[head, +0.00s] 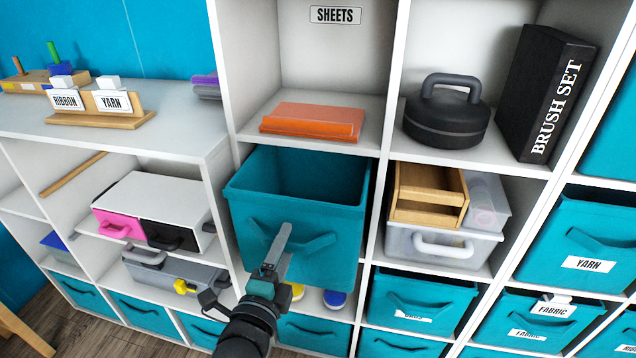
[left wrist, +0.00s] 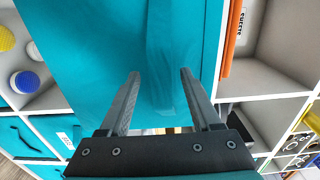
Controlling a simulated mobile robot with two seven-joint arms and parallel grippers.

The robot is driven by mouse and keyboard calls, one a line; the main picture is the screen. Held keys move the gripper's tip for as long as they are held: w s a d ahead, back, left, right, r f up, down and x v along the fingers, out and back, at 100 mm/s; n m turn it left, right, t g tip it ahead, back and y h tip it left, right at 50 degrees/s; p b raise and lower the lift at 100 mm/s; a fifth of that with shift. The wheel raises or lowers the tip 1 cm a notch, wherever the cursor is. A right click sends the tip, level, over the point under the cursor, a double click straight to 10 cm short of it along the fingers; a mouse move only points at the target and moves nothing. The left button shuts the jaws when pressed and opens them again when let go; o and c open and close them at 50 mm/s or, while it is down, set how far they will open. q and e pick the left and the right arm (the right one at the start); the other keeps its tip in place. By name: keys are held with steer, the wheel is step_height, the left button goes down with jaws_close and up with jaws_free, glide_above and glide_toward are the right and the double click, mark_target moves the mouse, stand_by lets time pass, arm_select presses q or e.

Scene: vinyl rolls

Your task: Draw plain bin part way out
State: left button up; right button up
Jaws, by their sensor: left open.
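The plain teal bin (head: 345,240) has no label and stands in the middle cubby, its front jutting out past the shelf edge and its open top showing an empty-looking inside. A teal strap handle (head: 318,243) crosses its front. I cannot tell whether the fingers touch the handle. My right gripper is not in view.
Orange folders (head: 315,121) lie on the shelf above the bin. A clear box (head: 440,245) with a wooden tray (head: 428,190) fills the cubby to its right. Labelled teal bins (head: 580,250) stand at far right. A pink-and-black drawer unit (head: 150,215) is at left.

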arm_select(q)
steer(key=shift+r, duration=0.1)
stand_by(0.4)
steer(key=p+v, duration=0.2)
steer(key=v, duration=0.7)
stand_by(1.4)
